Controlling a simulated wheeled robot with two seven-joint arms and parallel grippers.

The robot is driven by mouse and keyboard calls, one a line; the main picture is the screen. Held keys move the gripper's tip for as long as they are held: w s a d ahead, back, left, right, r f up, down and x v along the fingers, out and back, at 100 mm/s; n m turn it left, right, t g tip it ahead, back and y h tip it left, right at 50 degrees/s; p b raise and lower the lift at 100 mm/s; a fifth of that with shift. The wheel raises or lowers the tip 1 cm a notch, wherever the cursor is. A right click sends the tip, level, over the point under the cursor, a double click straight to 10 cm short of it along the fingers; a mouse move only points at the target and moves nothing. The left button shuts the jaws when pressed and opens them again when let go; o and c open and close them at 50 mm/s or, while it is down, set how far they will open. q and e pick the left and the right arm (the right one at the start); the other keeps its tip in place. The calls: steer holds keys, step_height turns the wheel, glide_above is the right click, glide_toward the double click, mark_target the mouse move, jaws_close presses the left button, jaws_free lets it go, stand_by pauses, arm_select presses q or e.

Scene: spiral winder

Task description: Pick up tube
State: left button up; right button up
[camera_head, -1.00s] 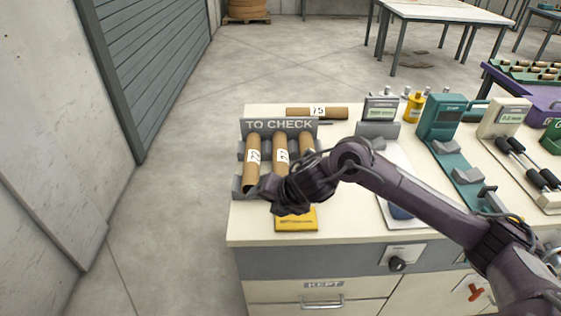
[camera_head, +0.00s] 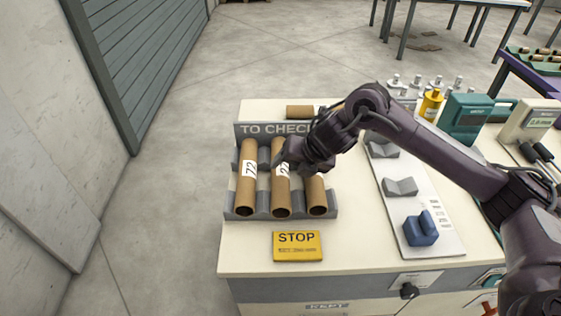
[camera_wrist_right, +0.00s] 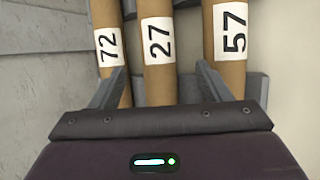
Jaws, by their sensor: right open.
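Three brown cardboard tubes lie side by side in a grey rack (camera_head: 232,206) marked TO CHECK. The left tube (camera_head: 246,190) is labelled 72, also seen in the wrist view (camera_wrist_right: 107,25). The middle tube (camera_head: 281,197) reads 27 in the wrist view (camera_wrist_right: 158,75). The right tube (camera_head: 317,198) reads 57 in the wrist view (camera_wrist_right: 232,72). My right gripper (camera_head: 284,163) is over the middle tube and hides part of it and of the right tube. In the wrist view its open fingers (camera_wrist_right: 158,80) stand either side of tube 27. My left gripper is out of view.
Another tube (camera_head: 300,112) lies behind the rack, partly hidden by my arm. A yellow STOP block (camera_head: 297,246) is in front. A white board with grey cradles and a blue block (camera_head: 420,230) lies right. Gauges and bottles crowd the back right.

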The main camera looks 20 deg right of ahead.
mark_target(283, 169)
steer(key=shift+w, duration=0.3)
steer(key=shift+w+f, duration=0.2)
steer(key=shift+p+x, duration=0.3)
steer(key=shift+x, duration=0.85)
steer(key=x, duration=0.2)
steer(key=p+x, duration=0.1)
steer(key=x, duration=0.1)
steer(key=shift+w, duration=0.45)
steer(key=shift+f, duration=0.2)
steer(key=c, duration=0.9)
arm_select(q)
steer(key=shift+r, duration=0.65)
arm_select(e)
steer(key=shift+r, duration=0.1)
steer(key=shift+c, duration=1)
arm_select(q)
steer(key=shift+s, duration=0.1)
